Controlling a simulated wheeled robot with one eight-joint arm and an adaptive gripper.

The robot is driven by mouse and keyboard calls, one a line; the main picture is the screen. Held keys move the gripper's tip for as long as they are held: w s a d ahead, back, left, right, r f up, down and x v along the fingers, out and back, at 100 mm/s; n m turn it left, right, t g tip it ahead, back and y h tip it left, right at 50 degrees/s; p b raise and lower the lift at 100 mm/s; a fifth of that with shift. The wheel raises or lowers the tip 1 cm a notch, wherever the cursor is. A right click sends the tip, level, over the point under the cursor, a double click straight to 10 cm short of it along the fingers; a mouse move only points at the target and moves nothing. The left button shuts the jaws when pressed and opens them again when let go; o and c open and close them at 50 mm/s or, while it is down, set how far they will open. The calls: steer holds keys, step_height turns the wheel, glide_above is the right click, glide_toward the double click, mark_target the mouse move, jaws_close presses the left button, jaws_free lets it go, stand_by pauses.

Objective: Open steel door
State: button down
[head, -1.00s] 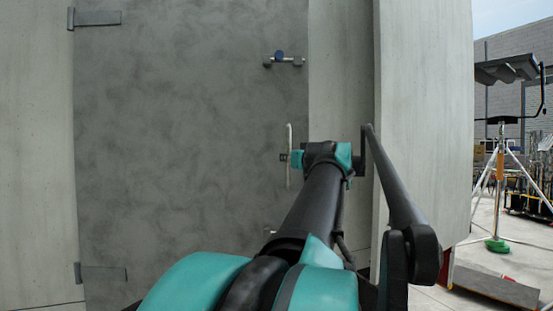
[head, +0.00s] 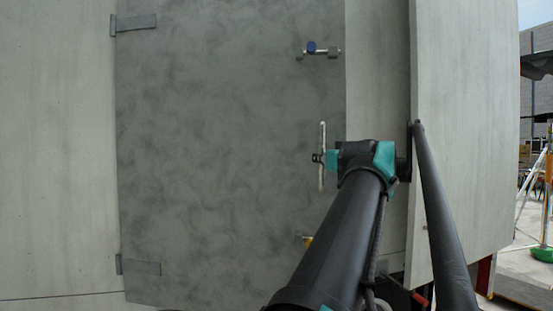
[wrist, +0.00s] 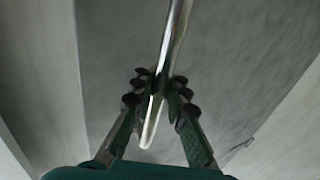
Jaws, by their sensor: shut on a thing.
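The grey steel door (head: 220,150) fills the middle of the head view, with hinges (head: 136,22) on its left side. A pale vertical bar handle (head: 322,135) stands near its right edge. My gripper (head: 318,158) is at the handle's middle. In the wrist view my gripper (wrist: 160,92) has its dark fingers closed around the shiny handle (wrist: 176,32), one on each side. The handle's lower end sticks out below the fingertips. The wrist view also shows the door surface (wrist: 225,60) behind. My arm hides part of the door's lower right.
A latch with a blue knob (head: 312,48) sits above the handle, and a yellow-tipped latch (head: 306,240) shows below it. A pale wall panel (head: 465,140) juts out on the right. Stands and outdoor ground lie beyond it at the far right.

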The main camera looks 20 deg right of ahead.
steer(key=shift+s+a, duration=0.15)
steer(key=shift+s, duration=0.15)
steer(key=s+a, duration=0.3)
steer(key=s, duration=0.2)
steer(key=shift+s+a, duration=0.25)
steer(key=shift+s, duration=0.05)
stand_by(0.3)
steer(key=c, duration=1.4)
jaws_free()
steer(key=shift+c, duration=0.2)
steer(key=s, duration=1)
